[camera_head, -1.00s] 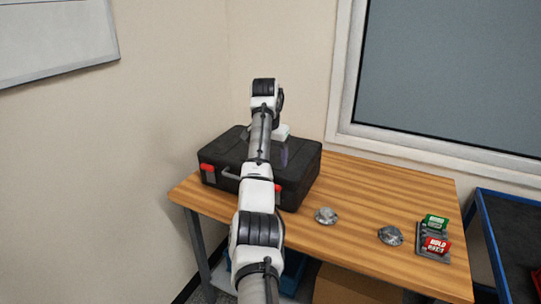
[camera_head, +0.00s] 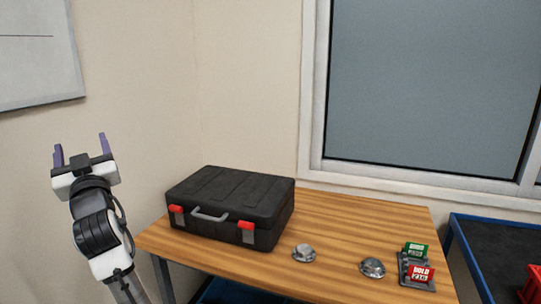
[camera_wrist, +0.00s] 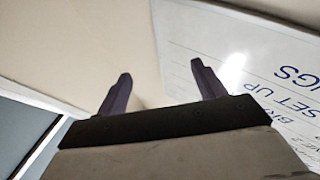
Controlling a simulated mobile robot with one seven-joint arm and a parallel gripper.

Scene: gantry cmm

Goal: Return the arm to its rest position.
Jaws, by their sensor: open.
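My gripper (camera_head: 81,155) is raised at the left of the head view, in front of the bare wall and left of the table. Its two purple-grey fingers point up, spread apart with nothing between them. The wrist view shows the same two fingers (camera_wrist: 160,90), apart and empty, with wall and a whiteboard beyond. My arm bends up from the bottom left corner, clear of the black case (camera_head: 232,205).
The closed black case with red latches stands on the wooden table (camera_head: 340,225). Two silvery metal parts (camera_head: 304,253) (camera_head: 373,267) and a grey holder with green and red signs (camera_head: 418,268) lie to its right. A blue-edged cart (camera_head: 490,250) stands far right. A whiteboard (camera_head: 35,60) hangs upper left.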

